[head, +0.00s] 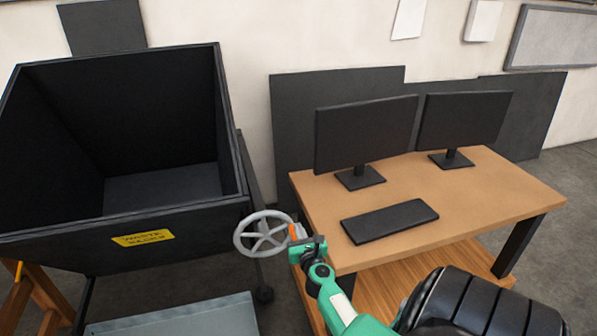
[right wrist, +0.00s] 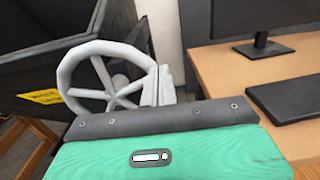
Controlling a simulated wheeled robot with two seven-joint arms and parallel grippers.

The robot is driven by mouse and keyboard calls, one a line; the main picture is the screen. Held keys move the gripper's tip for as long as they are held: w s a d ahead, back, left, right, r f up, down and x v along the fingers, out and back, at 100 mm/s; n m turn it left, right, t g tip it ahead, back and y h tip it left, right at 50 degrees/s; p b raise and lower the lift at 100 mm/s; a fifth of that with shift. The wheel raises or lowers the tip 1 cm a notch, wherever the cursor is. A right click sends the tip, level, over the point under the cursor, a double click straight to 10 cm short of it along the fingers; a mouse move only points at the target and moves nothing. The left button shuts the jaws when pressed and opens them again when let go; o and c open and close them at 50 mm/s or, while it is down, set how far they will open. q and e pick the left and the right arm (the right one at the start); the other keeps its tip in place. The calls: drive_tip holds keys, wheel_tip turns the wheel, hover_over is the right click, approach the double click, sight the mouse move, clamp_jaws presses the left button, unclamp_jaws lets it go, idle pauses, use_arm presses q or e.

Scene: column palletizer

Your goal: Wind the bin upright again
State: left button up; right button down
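The dark waste bin (head: 190,222) with a yellow label (head: 143,238) fills the left of the head view. Its open top faces up toward me and it looks empty; I cannot tell its exact tilt. The grey spoked handwheel (head: 262,246) is at its right side; it also shows in the right wrist view (right wrist: 72,75). My right gripper (head: 298,238) is at the right edge of the wheel rim, by a small orange part. In the right wrist view its fingertips (right wrist: 158,86) are close together at the rim. Whether they grip it is unclear. My left gripper is out of view.
A wooden desk (head: 500,190) with two monitors (head: 365,135) and a keyboard (head: 390,221) stands close to the right of the wheel. A grey tray-like surface (head: 180,318) lies below the bin front. Dark panels (head: 290,110) lean on the wall behind.

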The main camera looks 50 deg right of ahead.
drive_tip(key=shift+a+r, duration=0.15)
drive_tip(key=shift+w+a+r+p, duration=0.25)
drive_tip(key=shift+a+r+p, duration=0.1)
drive_tip(key=shift+r+p, duration=0.2)
drive_tip(key=shift+w+a+r+p, duration=0.25)
drive_tip(key=shift+a+r+p, duration=0.15)
drive_tip(key=shift+p, duration=0.25)
drive_tip(key=r+p, duration=0.1)
drive_tip(key=a+r+p, duration=0.1)
drive_tip(key=r+p, duration=0.1)
drive_tip(key=w+a+r+p, duration=0.1)
drive_tip(key=shift+w+r+p, duration=0.1)
drive_tip(key=shift+r+p, duration=0.15)
drive_tip(key=shift+p, duration=0.05)
drive_tip(key=c, duration=1)
unclamp_jaws()
